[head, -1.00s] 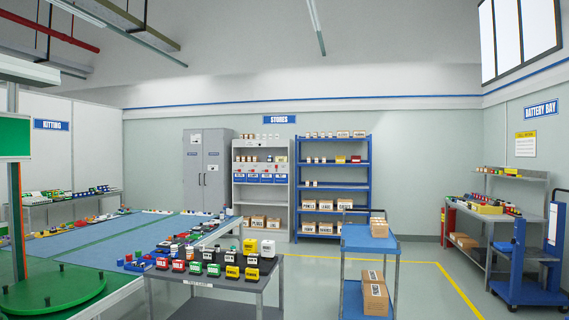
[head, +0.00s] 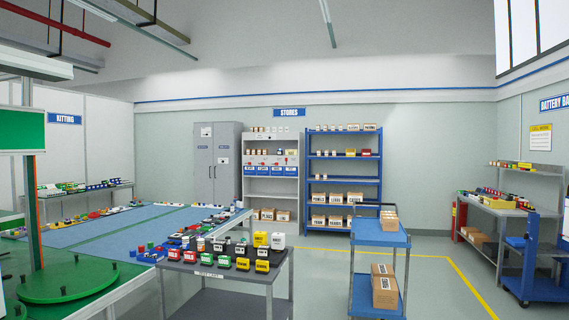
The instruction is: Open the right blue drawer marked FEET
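The blue drawers form a row across the grey shelf unit (head: 270,194) under the STORES sign, against the far wall. The right blue drawer (head: 291,171) is at the row's right end. It looks closed and flush with its neighbours. Its white label is too small to read from here, so I cannot confirm the word FEET. Several small red-and-white items stand on the shelf just above the drawers. Neither of my grippers is in view.
A grey cart (head: 225,278) loaded with small coloured boxes stands in front, with a blue two-tier trolley (head: 378,238) to its right. A blue-topped table (head: 110,235) fills the left. Open floor (head: 322,265) lies between cart and trolley. A blue rack (head: 345,185) adjoins the shelf unit.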

